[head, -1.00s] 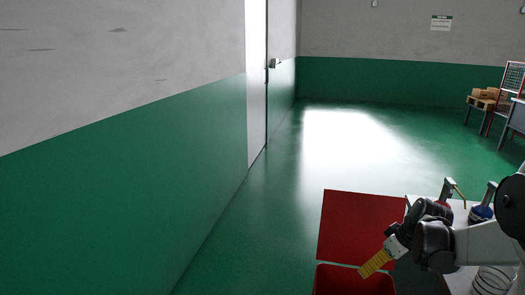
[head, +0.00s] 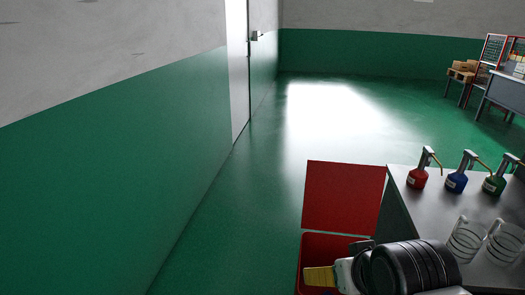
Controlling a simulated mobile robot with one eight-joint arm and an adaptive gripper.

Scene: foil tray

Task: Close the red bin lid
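The red bin (head: 318,244) stands at the lower middle of the head view, cut off by the bottom edge. Its flat red lid (head: 343,195) stands open at the bin's far side, showing its broad face. My gripper (head: 318,277), with yellow finger pads, appears over the bin's opening, in front of the lid and apart from it. I see the fingers from the side, so their gap does not show. My dark wrist hides the bin's right part.
A grey table (head: 408,205) stands right of the bin. It carries red (head: 417,178), blue (head: 456,182) and green (head: 494,185) spouted bottles and clear glass jugs (head: 466,240). A green-and-grey wall (head: 120,170) runs along the left; green floor (head: 240,215) lies clear between.

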